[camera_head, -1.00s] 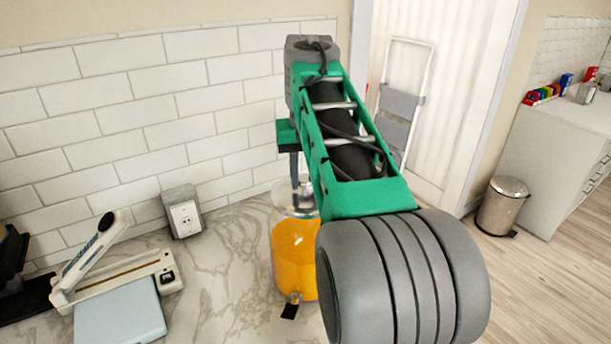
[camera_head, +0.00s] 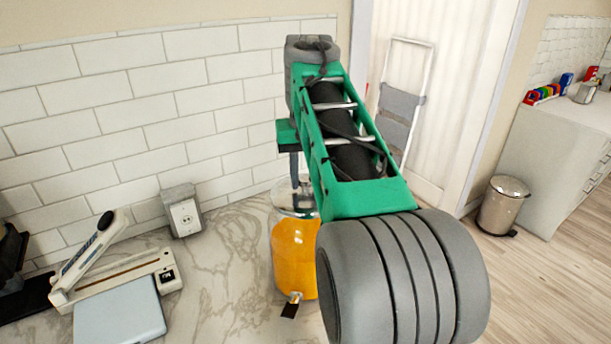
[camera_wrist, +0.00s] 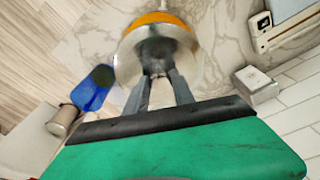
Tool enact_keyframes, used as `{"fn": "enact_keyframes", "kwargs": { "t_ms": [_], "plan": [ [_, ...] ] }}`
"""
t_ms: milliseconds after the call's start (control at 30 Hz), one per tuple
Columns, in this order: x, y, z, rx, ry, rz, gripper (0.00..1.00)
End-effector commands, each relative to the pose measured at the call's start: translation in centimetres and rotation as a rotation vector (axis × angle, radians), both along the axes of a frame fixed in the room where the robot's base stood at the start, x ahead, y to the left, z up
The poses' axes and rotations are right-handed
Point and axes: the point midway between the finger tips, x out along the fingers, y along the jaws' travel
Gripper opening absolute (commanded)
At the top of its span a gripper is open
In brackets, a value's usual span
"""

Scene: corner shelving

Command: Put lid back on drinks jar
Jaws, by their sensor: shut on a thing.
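The drinks jar (camera_head: 293,262) is a clear jar of orange drink with a tap at its front low side, standing on the marble counter. It also shows in the wrist view (camera_wrist: 160,18). My gripper (camera_wrist: 158,78) is shut on the lid (camera_wrist: 155,50), a round pale disc seen over the jar's top in the wrist view. In the head view my gripper is directly above the jar's mouth, with my arm hiding its right side. I cannot tell whether the lid rests on the rim or is slightly above it.
A paper trimmer (camera_head: 120,275) and a pale blue board (camera_head: 120,312) lie on the counter at left. A grey socket box (camera_head: 183,213) stands by the tiled wall. A blue object (camera_wrist: 93,88) shows in the wrist view. A metal bin (camera_head: 502,206) stands on the floor at right.

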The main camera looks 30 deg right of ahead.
Motion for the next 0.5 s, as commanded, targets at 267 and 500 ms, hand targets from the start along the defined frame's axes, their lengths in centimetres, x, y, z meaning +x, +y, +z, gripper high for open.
{"fn": "enact_keyframes", "kwargs": {
  "t_ms": [267,500],
  "plan": [
    [0.01,0.0,0.02,0.0,0.0,0.0,0.45],
    [0.01,0.0,0.0,0.0,0.0,0.0,0.55]
  ]
}}
